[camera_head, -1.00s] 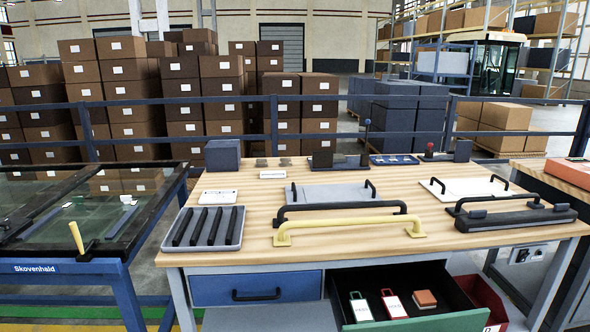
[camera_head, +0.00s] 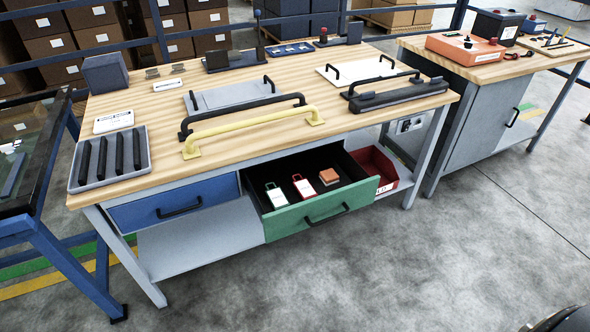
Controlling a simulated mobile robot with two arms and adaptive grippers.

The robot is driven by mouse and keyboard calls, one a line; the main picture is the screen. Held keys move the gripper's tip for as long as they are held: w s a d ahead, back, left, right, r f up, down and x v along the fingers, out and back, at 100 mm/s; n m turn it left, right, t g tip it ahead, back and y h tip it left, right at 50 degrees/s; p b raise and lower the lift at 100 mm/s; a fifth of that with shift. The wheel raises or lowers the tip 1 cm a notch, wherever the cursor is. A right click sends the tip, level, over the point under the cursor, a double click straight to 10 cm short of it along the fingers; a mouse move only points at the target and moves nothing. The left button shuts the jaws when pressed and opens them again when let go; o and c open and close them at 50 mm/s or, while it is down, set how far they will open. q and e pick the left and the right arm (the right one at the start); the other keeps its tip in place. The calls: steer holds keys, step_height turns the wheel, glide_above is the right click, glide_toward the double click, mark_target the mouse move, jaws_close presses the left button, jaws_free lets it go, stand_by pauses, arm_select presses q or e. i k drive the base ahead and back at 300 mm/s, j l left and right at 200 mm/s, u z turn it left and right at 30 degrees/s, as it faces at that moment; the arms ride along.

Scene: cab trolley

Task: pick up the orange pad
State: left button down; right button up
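The orange pad (camera_head: 329,177) lies in the open green-fronted drawer (camera_head: 321,206) under the workbench, toward the right side of the drawer's dark inside. Left of it in the same drawer lie a red-framed tag (camera_head: 303,186) and a white tag with a green edge (camera_head: 276,195). The pad is a small block, fully visible from above. Neither of my grippers shows in the head view.
The wooden bench top (camera_head: 240,101) overhangs the drawer and carries a yellow handle (camera_head: 250,127), black handles and a grey tray (camera_head: 110,160). A red bin (camera_head: 375,170) sits right of the drawer. The floor (camera_head: 400,265) in front is clear.

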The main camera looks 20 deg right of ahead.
mark_target(329, 177)
steer(key=u, duration=1.5)
steer(key=z, duration=2.4)
steer(key=i+l+u, duration=0.1)
steer(key=i+l, duration=0.2)
steer(key=i+l+u, duration=0.15)
steer(key=i+l, duration=0.15)
steer(key=l, duration=0.25)
steer(key=i+l+u, duration=0.1)
steer(key=i+l, duration=0.15)
steer(key=l, duration=0.2)
